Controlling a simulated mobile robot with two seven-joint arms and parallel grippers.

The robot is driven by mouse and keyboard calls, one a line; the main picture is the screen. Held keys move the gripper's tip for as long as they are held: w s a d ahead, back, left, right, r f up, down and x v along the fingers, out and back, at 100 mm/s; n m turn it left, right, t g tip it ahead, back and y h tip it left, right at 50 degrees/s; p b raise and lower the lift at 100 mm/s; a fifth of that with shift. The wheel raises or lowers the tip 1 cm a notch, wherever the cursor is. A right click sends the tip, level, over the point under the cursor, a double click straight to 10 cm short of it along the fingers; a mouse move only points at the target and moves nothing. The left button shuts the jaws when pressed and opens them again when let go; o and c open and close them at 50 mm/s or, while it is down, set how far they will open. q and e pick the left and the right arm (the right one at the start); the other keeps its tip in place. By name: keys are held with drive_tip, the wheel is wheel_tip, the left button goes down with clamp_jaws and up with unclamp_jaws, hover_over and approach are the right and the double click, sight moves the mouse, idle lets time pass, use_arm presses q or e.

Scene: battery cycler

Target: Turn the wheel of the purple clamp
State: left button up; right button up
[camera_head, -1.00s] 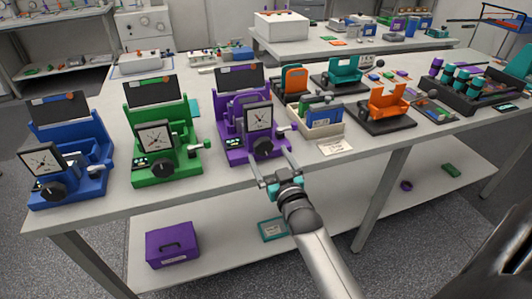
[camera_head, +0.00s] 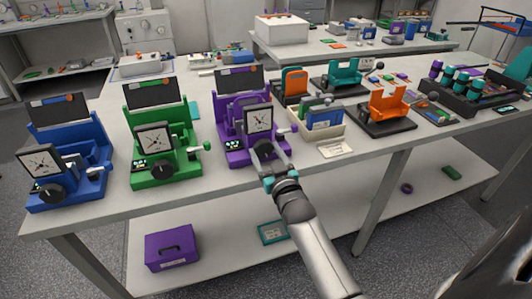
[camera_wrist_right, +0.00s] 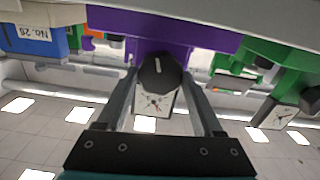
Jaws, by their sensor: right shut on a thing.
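The purple clamp (camera_head: 232,118) stands on the front of the bench, with a square white dial (camera_head: 258,120) on its face. Its wheel, a black knob (camera_head: 262,148), sits low on the front below the dial. My right gripper (camera_head: 268,158) reaches up from the front and is shut on this wheel. In the right wrist view the wheel (camera_wrist_right: 159,75) shows a pale mark and lies between the two fingers of the gripper (camera_wrist_right: 160,88). The purple body (camera_wrist_right: 190,35) is behind it. My left gripper is not in view.
A green clamp (camera_head: 157,115) and a blue clamp (camera_head: 68,140) stand to the left. A bin with blue items (camera_head: 322,133), a white card (camera_head: 336,150) and an orange device (camera_head: 388,102) are to the right. A lower shelf carries a purple box (camera_head: 172,248).

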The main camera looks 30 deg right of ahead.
drive_tip(key=c, duration=0.7)
drive_tip(key=shift+n+p, duration=0.45)
drive_tip(key=shift+n, duration=0.05)
drive_tip(key=o, duration=1.3)
drive_tip(key=shift+o, duration=0.2)
drive_tip(key=shift+s, duration=0.1)
drive_tip(key=p+v, duration=0.2)
drive_tip(key=v, duration=1.3)
drive_tip(key=shift+a, duration=0.15)
